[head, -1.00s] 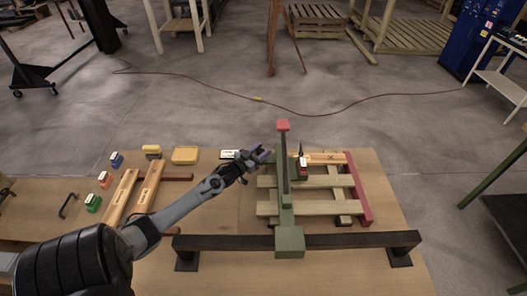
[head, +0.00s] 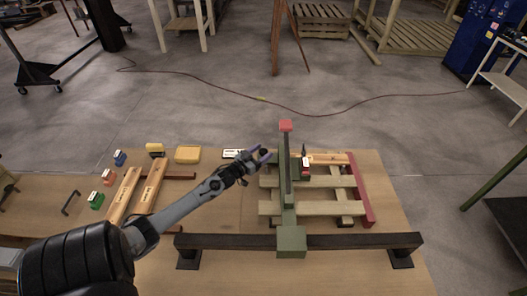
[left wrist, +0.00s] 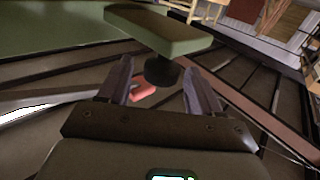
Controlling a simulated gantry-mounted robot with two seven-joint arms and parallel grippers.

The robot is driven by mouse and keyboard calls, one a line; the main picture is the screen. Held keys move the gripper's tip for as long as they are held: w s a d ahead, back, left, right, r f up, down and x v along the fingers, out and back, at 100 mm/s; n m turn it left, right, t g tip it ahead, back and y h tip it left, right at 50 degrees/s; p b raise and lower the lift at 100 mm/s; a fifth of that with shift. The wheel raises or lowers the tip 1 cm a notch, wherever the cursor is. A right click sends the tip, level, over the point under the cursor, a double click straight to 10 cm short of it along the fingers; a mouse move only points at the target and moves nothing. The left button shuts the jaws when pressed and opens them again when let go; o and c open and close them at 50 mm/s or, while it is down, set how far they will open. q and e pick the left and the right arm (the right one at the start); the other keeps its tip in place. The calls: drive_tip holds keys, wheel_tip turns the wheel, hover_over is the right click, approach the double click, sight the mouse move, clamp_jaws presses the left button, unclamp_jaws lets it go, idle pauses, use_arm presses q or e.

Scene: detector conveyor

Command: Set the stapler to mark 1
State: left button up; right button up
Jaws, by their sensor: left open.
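A small red, white and green unit with a black pointer (head: 305,165) stands right of the beam, by a wooden strip (head: 328,159) with dark marks too small to read. I cannot tell which part is the stapler. My left gripper (head: 264,156) is open at the beam's left side. In the left wrist view its fingers (left wrist: 160,90) stand either side of a black knob (left wrist: 162,71) under a green block (left wrist: 160,28); contact is unclear. My right gripper is out of view.
A dark crossbar (head: 360,240) on feet spans the front of the table. A white label (head: 232,153) lies near the gripper.

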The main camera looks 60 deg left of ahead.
use_arm(q)
drive_tip(key=v, duration=0.9)
drive_tip(key=shift+s+p, duration=0.25)
drive_tip(key=shift+p, duration=0.2)
